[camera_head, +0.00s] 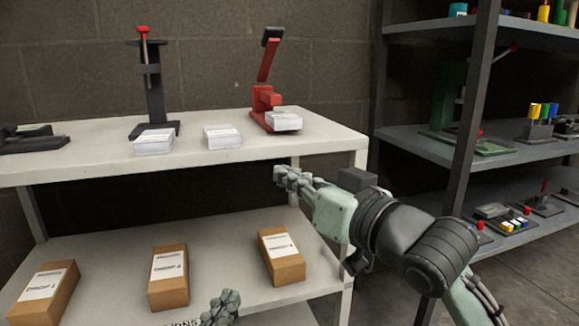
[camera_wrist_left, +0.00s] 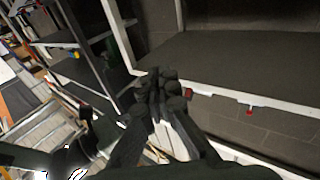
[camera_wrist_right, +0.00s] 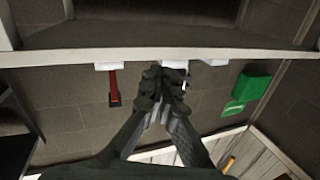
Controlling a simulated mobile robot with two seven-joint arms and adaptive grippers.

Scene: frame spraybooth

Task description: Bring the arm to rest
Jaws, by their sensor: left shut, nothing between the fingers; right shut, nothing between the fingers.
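My right gripper (camera_head: 293,180) reaches in from the right on a pale green and black arm and hangs in front of the white workbench (camera_head: 225,152), left of its right end. Its fingers are together and empty, as the right wrist view shows (camera_wrist_right: 165,88). My left gripper (camera_head: 222,306) shows only by its fingertips at the bottom edge, in front of the lower shelf. Its fingers are also together and empty in the left wrist view (camera_wrist_left: 162,88). The rest of the left arm is out of the head view.
White stacks (camera_head: 154,141), a black press with a red knob (camera_head: 155,90) and a red lever press (camera_head: 265,98) stand on the workbench. Several brown boxes (camera_head: 169,280) sit on the lower shelf (camera_head: 115,245). A dark rack (camera_head: 432,144) with tools stands at right.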

